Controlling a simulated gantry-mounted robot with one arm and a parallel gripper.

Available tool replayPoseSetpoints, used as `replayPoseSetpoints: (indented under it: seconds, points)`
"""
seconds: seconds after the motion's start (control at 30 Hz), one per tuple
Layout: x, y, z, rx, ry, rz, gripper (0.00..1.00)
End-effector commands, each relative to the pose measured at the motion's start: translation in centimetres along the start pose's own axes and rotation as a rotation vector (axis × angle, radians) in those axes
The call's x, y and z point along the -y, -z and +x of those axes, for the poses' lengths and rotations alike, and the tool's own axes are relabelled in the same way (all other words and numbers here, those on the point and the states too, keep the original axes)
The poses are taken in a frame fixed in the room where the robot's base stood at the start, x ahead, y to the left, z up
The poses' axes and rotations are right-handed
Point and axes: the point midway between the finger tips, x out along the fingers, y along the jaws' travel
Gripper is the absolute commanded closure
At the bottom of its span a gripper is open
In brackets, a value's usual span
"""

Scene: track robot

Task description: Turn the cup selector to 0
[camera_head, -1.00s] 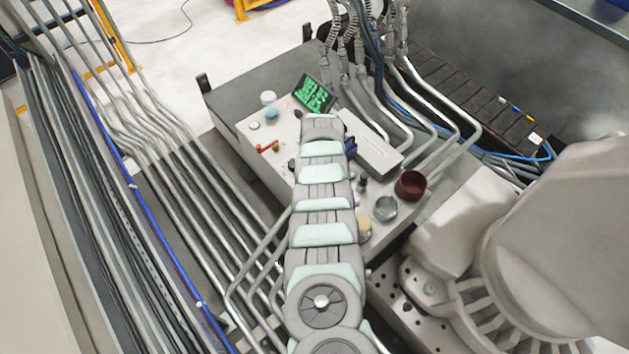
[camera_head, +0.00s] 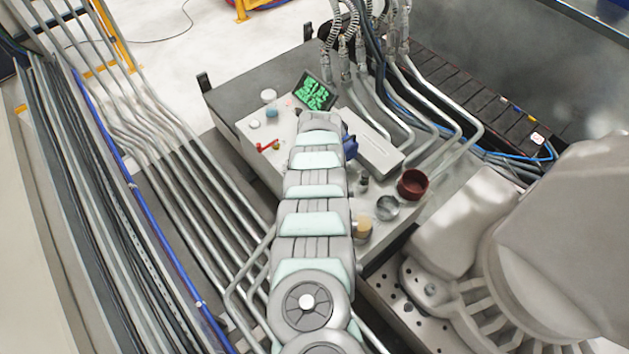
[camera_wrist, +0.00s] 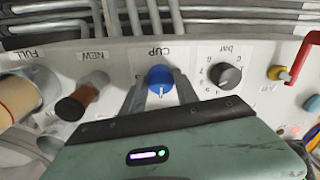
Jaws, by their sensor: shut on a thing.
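The cup selector (camera_wrist: 160,75) is a blue round knob in the wrist view, on a pale panel under an upside-down "CUP" label. A white pointer mark on it faces the bottom of the picture, toward my gripper body. My gripper (camera_wrist: 160,82) has one finger on each side of the knob and is shut on it. The scale numbers around the knob are hidden or too small to read.
A red handle (camera_wrist: 302,58) stands at far right. In the head view a red cup (camera_head: 411,184) and a green-lit screen (camera_head: 314,95) are on the console.

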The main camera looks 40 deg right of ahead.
Motion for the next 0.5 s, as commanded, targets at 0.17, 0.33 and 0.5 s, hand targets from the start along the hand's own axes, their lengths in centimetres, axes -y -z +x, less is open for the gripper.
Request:
replayPoseSetpoints:
  seconds: [0.17, 0.33, 0.5]
  points:
    - [-0.01, -0.01, 0.10, 0.000, 0.000, -0.001, 0.58]
    - [-0.01, -0.01, 0.06, 0.000, 0.000, -0.001, 0.44]
    - [-0.01, -0.01, 0.04, 0.000, 0.000, -0.001, 0.42]
